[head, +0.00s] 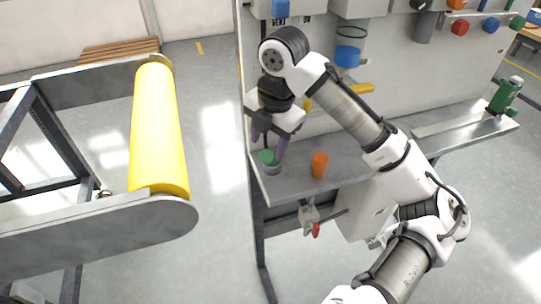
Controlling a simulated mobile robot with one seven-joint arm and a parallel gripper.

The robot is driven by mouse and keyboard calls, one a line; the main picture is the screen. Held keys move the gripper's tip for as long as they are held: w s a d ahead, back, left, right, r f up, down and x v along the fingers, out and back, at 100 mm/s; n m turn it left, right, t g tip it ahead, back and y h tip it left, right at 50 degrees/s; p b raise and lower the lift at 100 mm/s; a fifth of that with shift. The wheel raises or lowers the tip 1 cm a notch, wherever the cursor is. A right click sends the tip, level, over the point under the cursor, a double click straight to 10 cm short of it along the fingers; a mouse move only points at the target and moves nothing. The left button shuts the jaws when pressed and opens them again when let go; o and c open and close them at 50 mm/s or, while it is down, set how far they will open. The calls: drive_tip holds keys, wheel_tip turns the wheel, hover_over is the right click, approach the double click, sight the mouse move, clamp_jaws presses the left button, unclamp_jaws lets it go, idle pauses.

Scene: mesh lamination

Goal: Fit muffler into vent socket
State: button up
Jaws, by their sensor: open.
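My gripper (268,146) points down over the left end of the grey shelf, its two fingers apart. Just below the fingertips stands a small grey piece with a green top (269,158), close to the shelf's left edge. I cannot tell if the fingers touch it. An orange cup-shaped piece (319,165) stands upright on the shelf to the right, clear of the gripper. I cannot tell for sure which piece is the muffler. A label reading "VENT" (280,21) is on the panel at the top, partly cut by the arm; no socket is clearly visible there.
The grey shelf (345,163) runs along the panel (400,70). A yellow roller (157,130) on a metal frame stands at left, with open floor between. A green device (504,95) stands at the shelf's far right. A blue cup-like part (348,55) hangs on the panel.

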sight(267, 156)
drive_tip(key=f, duration=0.2)
drive_tip(key=f+p, duration=0.1)
drive_tip(key=f, duration=0.2)
drive_tip(key=shift+w+a+f, duration=0.15)
drive_tip(key=shift+w, duration=0.05)
drive_tip(key=shift+c, duration=0.3)
clamp_jaws()
drive_tip(key=shift+s+r, duration=0.1)
drive_tip(key=shift+r, duration=0.1)
